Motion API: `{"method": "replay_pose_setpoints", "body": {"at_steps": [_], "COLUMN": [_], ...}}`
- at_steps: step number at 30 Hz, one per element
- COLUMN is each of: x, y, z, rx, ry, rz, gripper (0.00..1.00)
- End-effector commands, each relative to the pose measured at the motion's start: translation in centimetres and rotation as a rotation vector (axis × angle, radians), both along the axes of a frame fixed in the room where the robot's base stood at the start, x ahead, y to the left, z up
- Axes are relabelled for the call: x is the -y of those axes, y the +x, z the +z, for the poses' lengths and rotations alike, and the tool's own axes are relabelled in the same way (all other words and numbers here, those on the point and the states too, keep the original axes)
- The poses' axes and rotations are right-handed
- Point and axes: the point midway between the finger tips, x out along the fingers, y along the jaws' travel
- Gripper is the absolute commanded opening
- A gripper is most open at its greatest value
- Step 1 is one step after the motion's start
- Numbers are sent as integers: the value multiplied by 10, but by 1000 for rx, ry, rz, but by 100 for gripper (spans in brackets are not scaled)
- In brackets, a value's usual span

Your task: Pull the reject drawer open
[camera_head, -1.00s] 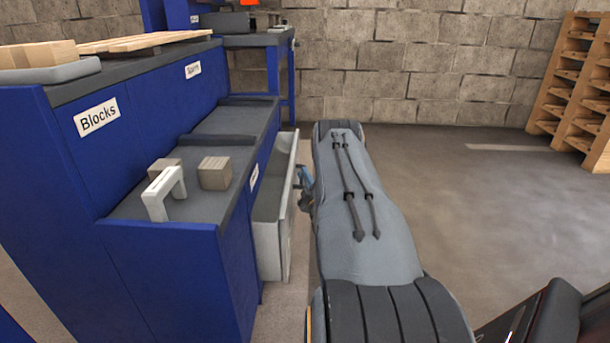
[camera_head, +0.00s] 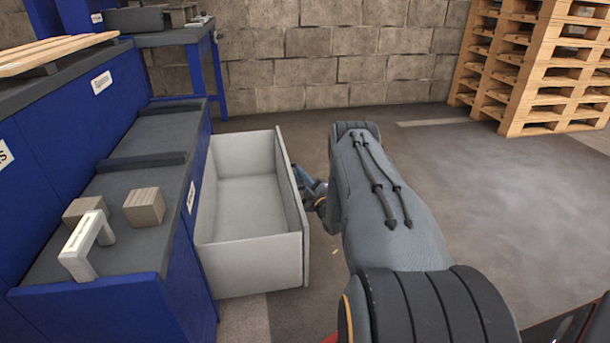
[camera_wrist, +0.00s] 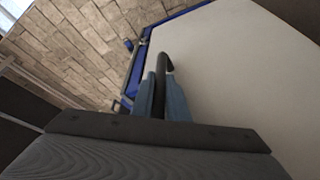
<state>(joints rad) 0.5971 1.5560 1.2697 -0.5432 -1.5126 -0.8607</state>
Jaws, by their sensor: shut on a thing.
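The reject drawer (camera_head: 250,205) is a light grey box that stands well out from the blue bench on its right side, and its inside looks empty. Its pale front panel (camera_wrist: 235,70) fills the right of the wrist view. My gripper (camera_wrist: 163,90) is shut on the dark drawer handle (camera_wrist: 165,63), with one blue-grey finger on each side of it. In the head view my gripper (camera_head: 312,187) is at the outer face of the drawer front, partly hidden by my arm. The handle is hidden there.
The blue bench (camera_head: 110,310) bears two wooden blocks (camera_head: 144,207) and a white bracket (camera_head: 85,246). A wooden pallet (camera_head: 55,52) lies on the upper shelf. Stacked pallets (camera_head: 545,70) stand at the back right.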

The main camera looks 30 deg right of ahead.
Motion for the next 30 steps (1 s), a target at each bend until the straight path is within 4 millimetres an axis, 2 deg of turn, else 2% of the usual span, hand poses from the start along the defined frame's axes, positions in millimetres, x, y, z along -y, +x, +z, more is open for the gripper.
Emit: {"method": "replay_pose_setpoints", "body": {"at_steps": [9,10,11,20,23,30], "x": [1,2,2,2,2,1], "y": [0,0,0,-2,-9,-47], "z": [0,0,0,0,-2,-8], "rx": [0,0,0,-1,-3,-3], "ry": [0,0,-1,0,2,2], "rz": [0,0,0,-2,-3,-4], "gripper": [0,17,22,22,22,22]}}
